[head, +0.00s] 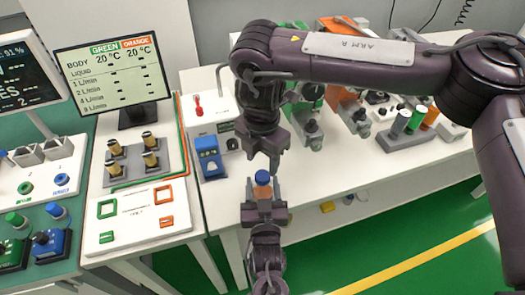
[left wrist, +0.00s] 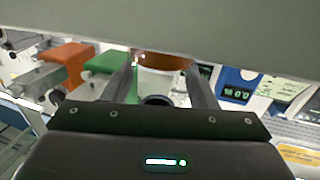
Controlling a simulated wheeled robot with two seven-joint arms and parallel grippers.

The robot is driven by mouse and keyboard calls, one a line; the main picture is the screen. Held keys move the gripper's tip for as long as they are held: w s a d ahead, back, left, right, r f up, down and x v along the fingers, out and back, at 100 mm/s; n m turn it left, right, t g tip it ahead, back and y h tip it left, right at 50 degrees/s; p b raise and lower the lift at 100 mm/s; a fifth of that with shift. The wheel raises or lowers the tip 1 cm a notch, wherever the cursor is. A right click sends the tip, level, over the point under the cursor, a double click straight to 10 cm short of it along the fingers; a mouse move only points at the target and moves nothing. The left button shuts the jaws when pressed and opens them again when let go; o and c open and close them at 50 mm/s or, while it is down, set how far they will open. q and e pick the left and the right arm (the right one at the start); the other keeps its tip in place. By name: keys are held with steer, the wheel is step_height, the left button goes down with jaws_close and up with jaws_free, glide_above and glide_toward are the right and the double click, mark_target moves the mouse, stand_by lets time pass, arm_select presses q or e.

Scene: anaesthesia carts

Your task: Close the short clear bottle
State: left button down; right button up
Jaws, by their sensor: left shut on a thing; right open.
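A small bottle (head: 263,190) with an orange-brown body and a blue cap (head: 262,177) on top stands upright in my left gripper (head: 264,208), which is shut on it in front of the white table's edge. In the left wrist view the bottle (left wrist: 160,75) shows brown above and whitish below, between the fingers of my left gripper (left wrist: 160,90); its top is hidden there. My right gripper (head: 262,158) points down, open and empty, just above the blue cap. I cannot tell whether its fingertips touch the cap, or how tightly the cap sits.
A white table (head: 360,172) holds a blue device (head: 209,157), green and orange vaporizer-like units, and a rack of colored cylinders (head: 408,130). A monitor (head: 113,73) stands on the left cart (head: 135,215). My right arm spans the upper right. Green floor lies free at the lower right.

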mark_target(262, 175)
steer(key=n, duration=0.2)
steer(key=r+n, duration=0.1)
steer(key=n, duration=0.1)
steer(key=shift+a+n, duration=0.1)
steer(key=shift+n, duration=0.2)
steer(key=n, duration=0.4)
steer(key=shift+r, duration=0.4)
steer(key=n, duration=0.3)
steer(key=r+n, duration=0.1)
steer(key=n, duration=0.3)
steer(key=shift+n, duration=0.3)
steer(key=shift+d+f, duration=0.2)
steer(key=shift+f, duration=3.75)
steer(key=c, duration=1)
steer(key=o, duration=1.2)
steer(key=shift+c, duration=0.2)
